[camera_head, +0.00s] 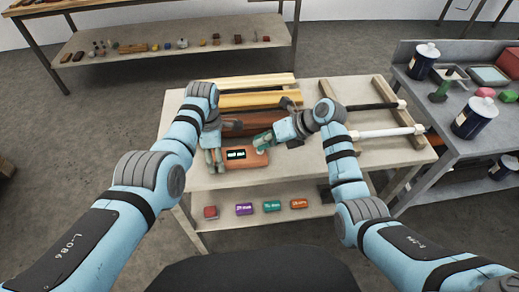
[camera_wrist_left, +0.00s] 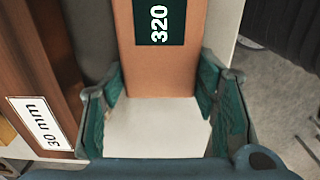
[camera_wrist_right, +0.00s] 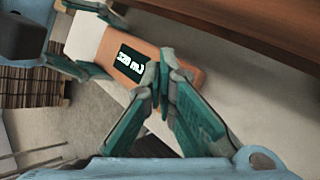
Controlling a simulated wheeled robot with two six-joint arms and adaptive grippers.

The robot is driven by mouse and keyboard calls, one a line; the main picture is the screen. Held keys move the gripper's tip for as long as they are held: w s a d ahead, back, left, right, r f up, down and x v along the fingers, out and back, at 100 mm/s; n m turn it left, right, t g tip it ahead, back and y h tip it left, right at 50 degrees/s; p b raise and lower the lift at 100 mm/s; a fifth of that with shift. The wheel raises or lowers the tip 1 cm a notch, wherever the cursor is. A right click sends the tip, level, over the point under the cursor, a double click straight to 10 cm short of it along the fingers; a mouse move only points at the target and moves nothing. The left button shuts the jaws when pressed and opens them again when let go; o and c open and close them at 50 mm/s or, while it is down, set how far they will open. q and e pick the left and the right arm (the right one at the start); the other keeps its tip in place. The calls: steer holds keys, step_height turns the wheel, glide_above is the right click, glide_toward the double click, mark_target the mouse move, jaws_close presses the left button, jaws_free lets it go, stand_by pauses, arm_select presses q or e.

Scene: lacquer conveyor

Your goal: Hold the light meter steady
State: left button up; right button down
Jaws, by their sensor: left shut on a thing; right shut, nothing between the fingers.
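The light meter is a salmon-orange block (camera_head: 246,164) with a dark display, lying near the front edge of the table. The left wrist view shows its body (camera_wrist_left: 160,72) between the fingers with "320" on the display. The right wrist view shows the block (camera_wrist_right: 110,44) with a reading like "320 mJ". My left gripper (camera_head: 213,166) is shut on the meter's left end. My right gripper (camera_head: 262,143) is shut and empty at the meter's right end. Its closed tips (camera_wrist_right: 160,75) partly cover the meter; I cannot tell whether they touch it.
Yellow boards (camera_head: 240,84) and black and white rollers (camera_head: 382,132) are farther back. Several coloured blocks (camera_head: 271,206) sit on the lower shelf. A grey bench with cans (camera_head: 473,118) stands right.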

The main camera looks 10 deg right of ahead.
stand_by(0.5)
steer(key=shift+r, duration=0.8)
steer(key=shift+r, duration=2.5)
arm_select(q)
steer(key=o, duration=1.4)
steer(key=shift+r, duration=0.1)
